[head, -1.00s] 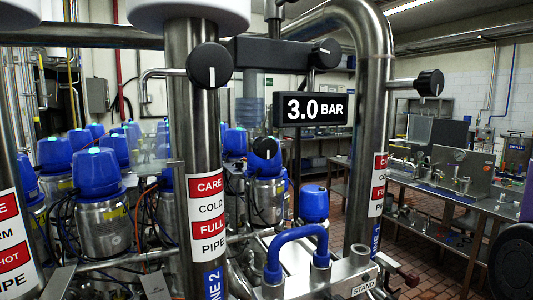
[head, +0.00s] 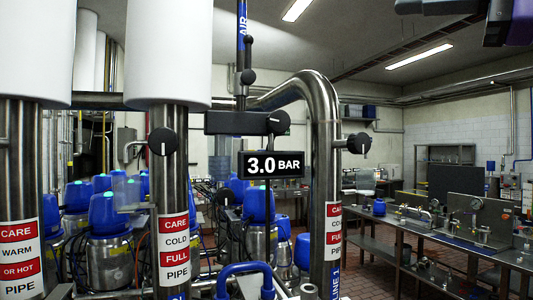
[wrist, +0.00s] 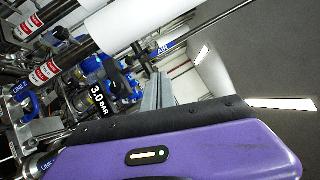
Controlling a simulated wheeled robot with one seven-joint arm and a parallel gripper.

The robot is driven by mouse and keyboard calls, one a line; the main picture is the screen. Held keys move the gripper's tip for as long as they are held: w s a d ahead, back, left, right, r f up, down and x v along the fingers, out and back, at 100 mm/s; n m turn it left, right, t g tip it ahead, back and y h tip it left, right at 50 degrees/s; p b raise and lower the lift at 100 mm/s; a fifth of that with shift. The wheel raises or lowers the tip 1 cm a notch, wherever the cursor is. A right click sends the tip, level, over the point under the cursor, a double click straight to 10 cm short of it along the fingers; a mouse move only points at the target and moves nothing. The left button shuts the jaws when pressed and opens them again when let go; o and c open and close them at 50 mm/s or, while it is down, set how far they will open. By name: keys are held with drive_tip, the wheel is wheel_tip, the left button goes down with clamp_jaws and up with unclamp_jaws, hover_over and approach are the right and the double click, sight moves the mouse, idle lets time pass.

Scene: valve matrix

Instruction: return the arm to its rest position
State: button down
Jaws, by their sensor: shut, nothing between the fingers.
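My gripper (head: 438,6) shows only in part at the top right of the head view, as a dark end cut off by the frame edge beside a purple section of my arm. It is shut and empty, up near the ceiling and clear of the pipes and valves. In the wrist view a purple housing of mine with a small lit indicator fills the bottom, with a black edge above it.
Steel pipes (head: 168,195) with black knobs (head: 163,141) and a 3.0 BAR sign (head: 271,164) stand at left and centre. Blue-topped valves (head: 108,213) crowd behind them. A workbench (head: 440,240) with fittings stands at right. Open air lies above it.

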drive_tip(key=d+r+n+t, duration=0.3)
drive_tip(key=d+r+t, duration=0.1)
drive_tip(key=r+t, duration=0.1)
drive_tip(key=w+d+f+m+t+h, duration=0.2)
drive_tip(key=w+d+f+t+h, duration=0.45)
drive_tip(key=f, duration=0.45)
wheel_tip(320, 180, down, 31)
drive_tip(key=d+h+b, duration=0.1)
drive_tip(key=d+h, duration=0.2)
drive_tip(key=h, duration=0.9)
drive_tip(key=s+a+f+n+g+h, duration=0.1)
drive_tip(key=s+a+f+n, duration=0.15)
drive_tip(key=s+f, duration=0.6)
drive_tip(key=s+a+f+n+g, duration=0.2)
drive_tip(key=s+a+f, duration=0.15)
drive_tip(key=f, duration=0.95)
drive_tip(key=s+a+f+n+g+y, duration=0.1)
drive_tip(key=s+a+f+g, duration=0.1)
drive_tip(key=s+f, duration=0.4)
drive_tip(key=s+a+f+n+g+y+b, duration=0.1)
drive_tip(key=s+f, duration=0.5)
drive_tip(key=s, duration=0.7)
drive_tip(key=s+a+f+n+g+y+b, duration=0.1)
drive_tip(key=s+a+f+n+g+y, duration=0.1)
drive_tip(key=s, duration=0.8)
drive_tip(key=a+f+n+g, duration=0.1)
drive_tip(key=a+f+g, duration=0.1)
drive_tip(key=a+f, duration=0.1)
drive_tip(key=shift+f, duration=0.55)
